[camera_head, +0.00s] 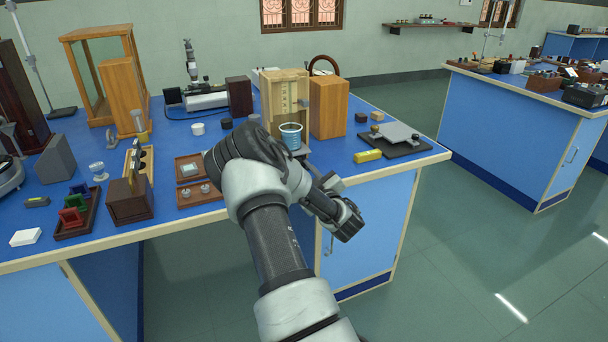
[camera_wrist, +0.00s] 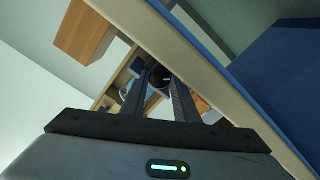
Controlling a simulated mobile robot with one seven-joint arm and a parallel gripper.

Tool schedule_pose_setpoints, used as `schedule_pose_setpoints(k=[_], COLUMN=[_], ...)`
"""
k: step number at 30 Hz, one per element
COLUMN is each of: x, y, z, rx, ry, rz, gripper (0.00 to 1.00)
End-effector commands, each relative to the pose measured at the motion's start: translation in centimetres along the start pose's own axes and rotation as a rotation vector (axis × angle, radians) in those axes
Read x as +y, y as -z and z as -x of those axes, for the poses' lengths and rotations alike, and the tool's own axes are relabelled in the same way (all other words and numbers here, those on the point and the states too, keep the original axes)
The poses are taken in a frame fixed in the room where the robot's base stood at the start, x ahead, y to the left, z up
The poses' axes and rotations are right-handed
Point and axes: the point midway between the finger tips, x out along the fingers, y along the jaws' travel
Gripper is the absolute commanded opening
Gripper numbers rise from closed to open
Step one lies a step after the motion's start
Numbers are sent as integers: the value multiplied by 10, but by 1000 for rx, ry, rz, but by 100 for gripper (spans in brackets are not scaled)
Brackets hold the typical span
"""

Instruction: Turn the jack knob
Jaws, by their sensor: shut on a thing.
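In the wrist view my gripper (camera_wrist: 158,88) is shut on a dark round knob (camera_wrist: 159,72), which shows between the two fingertips. A light wooden frame is close behind the knob. In the head view my arm covers the knob and most of my gripper at the bench's front edge. A beaker (camera_head: 291,137) with blue content stands at the front of a wooden stand (camera_head: 285,92), just beyond my arm. What is under the beaker is mostly hidden, so the body of the jack cannot be made out.
A wooden box (camera_head: 329,108) stands right of the stand. Further right are a yellow block (camera_head: 367,156) and a grey plate (camera_head: 395,133) on a dark base. Small trays (camera_head: 199,193) lie left of my arm. The floor in front of the bench is clear.

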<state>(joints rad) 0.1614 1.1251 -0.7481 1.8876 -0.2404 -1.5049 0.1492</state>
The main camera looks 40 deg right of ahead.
Motion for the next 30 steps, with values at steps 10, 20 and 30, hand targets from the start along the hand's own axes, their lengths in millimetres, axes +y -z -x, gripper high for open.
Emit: schedule_pose_setpoints(k=[10,20,30], x=[0,-1,0], y=[-1,-1,1], z=[0,0,0], rx=[-3,-3,-3], ry=[1,2,4], rz=[12,11,-84], gripper=[5,46,46])
